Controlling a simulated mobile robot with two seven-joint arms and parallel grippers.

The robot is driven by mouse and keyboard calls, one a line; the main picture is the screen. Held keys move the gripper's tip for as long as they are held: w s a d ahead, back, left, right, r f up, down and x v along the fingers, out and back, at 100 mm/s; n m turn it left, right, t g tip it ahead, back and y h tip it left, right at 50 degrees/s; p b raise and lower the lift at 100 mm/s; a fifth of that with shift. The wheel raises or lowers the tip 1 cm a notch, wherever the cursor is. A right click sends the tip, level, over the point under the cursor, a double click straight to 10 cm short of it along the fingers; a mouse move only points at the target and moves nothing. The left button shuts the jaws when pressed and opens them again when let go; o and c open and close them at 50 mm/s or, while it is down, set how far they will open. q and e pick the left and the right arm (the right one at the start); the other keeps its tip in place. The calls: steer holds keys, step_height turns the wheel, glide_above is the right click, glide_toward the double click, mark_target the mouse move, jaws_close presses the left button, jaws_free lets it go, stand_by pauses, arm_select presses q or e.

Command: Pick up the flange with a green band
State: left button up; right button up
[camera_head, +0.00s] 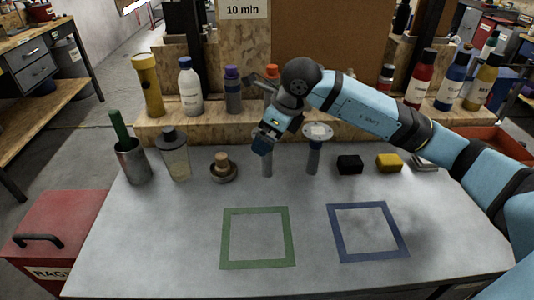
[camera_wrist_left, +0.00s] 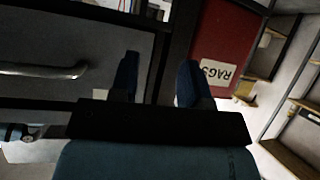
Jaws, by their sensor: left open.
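My right gripper (camera_head: 264,143), with dark blue fingers, points down over the top of a grey upright cylinder (camera_head: 267,164) on the bench. The fingers hide its upper part, so I cannot tell whether it is a flange or has a green band. Whether the fingers grip it is also unclear. Just to the right stands a flange (camera_head: 318,131) with a pale round top, a grey stem and what looks like a blue band. No green band shows on any flange. My left gripper (camera_wrist_left: 159,82) shows only in the left wrist view, open and empty, away from the bench top.
The grey bench (camera_head: 180,240) has a green square outline (camera_head: 257,265) and a blue one (camera_head: 370,257), both empty. A green-handled cup (camera_head: 133,163), shaker (camera_head: 174,158), round wooden-topped piece (camera_head: 222,171), black block (camera_head: 349,164) and yellow block (camera_head: 389,162) stand along the back. Bottles line a shelf behind.

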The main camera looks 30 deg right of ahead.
steer(key=shift+x, duration=1.1)
steer(key=c, duration=1)
steer(key=shift+r, duration=0.1)
